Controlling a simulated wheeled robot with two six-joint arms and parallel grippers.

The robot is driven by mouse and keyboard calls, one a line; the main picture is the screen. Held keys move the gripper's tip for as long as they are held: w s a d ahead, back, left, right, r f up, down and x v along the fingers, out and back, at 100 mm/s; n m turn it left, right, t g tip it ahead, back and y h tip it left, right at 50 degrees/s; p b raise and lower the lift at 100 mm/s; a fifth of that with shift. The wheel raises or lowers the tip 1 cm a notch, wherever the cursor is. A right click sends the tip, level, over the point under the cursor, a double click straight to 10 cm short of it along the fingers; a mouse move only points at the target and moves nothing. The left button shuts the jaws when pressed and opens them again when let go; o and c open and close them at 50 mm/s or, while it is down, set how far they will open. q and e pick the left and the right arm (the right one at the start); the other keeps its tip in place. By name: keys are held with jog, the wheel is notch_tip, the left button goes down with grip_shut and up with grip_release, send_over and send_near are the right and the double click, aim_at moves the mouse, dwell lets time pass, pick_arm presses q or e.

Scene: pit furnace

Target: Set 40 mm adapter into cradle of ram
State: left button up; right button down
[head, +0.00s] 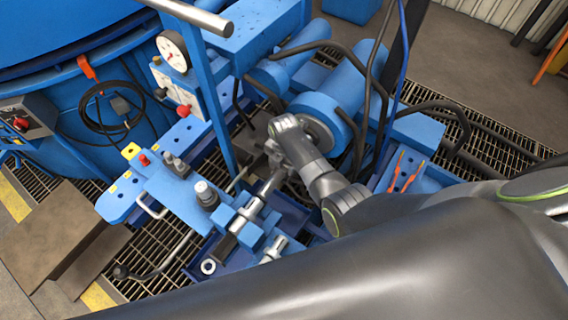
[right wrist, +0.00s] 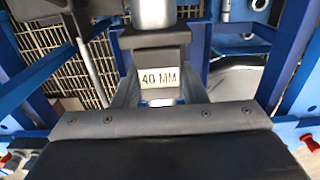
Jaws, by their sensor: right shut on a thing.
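The 40 mm adapter (right wrist: 158,50) is a dark grey block with a white "40 MM" label facing me in the right wrist view. My right gripper (right wrist: 160,92) is shut on it, with one finger on each side of the label. A grey round metal part stands directly above the block; I cannot tell whether it belongs to the adapter or the ram. In the head view my right gripper (head: 274,158) is in front of the round grey end of a blue cylinder (head: 333,104). My wrist hides most of the adapter there, and the cradle cannot be made out. My left gripper is out of view.
A blue bench (head: 165,195) with fittings lies left of my gripper. A metal rod (head: 268,188) and other metal pieces (head: 274,247) are below it. Black hoses (head: 350,65) loop close above my wrist. A blue upright (head: 215,115) stands to the left.

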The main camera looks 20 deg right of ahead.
jog(key=shift+w, duration=0.1)
jog(key=c, duration=0.8)
grip_release()
jog(key=shift+s+f, duration=0.1)
jog(key=shift+s, duration=0.1)
jog(key=shift+w+r, duration=0.1)
jog(key=shift+r, duration=0.45)
notch_tip(320, 180, up, 16)
jog(key=shift+r+p, duration=0.25)
jog(key=shift+p, duration=0.95)
jog(key=shift+f, duration=0.1)
